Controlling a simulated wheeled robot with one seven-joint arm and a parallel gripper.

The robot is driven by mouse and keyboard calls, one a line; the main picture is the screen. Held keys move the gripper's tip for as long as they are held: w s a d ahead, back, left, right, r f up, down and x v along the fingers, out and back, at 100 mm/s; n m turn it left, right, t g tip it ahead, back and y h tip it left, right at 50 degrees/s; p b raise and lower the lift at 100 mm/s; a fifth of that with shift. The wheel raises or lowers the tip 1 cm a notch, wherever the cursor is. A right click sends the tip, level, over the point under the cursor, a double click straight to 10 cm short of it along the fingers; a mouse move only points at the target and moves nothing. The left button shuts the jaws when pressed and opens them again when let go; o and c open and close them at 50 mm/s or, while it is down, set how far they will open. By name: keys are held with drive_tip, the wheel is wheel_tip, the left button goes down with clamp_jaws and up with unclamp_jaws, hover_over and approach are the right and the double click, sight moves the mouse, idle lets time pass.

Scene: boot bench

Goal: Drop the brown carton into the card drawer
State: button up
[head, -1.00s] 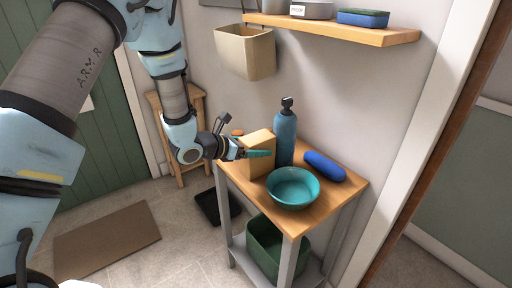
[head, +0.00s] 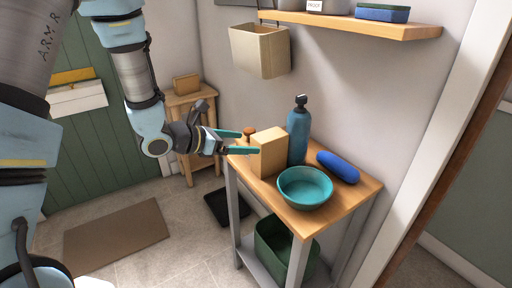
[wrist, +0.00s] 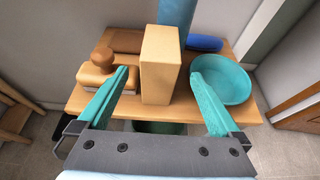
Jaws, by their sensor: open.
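The carton (head: 270,152), a plain tan-brown upright box, stands on the wooden bench top. My gripper (head: 247,142) is open at the carton's left side in the head view, with its teal fingers spread. In the wrist view the carton (wrist: 161,66) stands upright ahead, between the lines of the two fingers (wrist: 159,76), with a gap on each side. I see no contact. I cannot make out for certain which thing is the card drawer.
A teal bowl (head: 305,187), blue bottle (head: 298,135) and blue rounded case (head: 338,167) share the bench. A knobbed wooden brush (wrist: 99,72) sits left of the carton. A beige wall bin (head: 260,50) hangs above; a green bin (head: 268,252) stands below.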

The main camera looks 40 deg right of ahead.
drive_tip(key=s+a+m+g+y, duration=0.3)
drive_tip(key=a+m+y, duration=0.6)
drive_tip(key=a, duration=1.3)
drive_tip(key=w+a+r+m+t+y, duration=0.1)
drive_tip(key=a+m, duration=0.3)
drive_tip(key=a, duration=0.5)
drive_tip(key=w+a+r+m+t+y, duration=0.2)
drive_tip(key=w+a+m+t+y, duration=0.1)
drive_tip(key=a, duration=0.6)
drive_tip(key=w+m+t, duration=0.1)
drive_tip(key=m, duration=0.1)
drive_tip(key=shift+r+m, duration=0.15)
drive_tip(key=shift+m, duration=0.15)
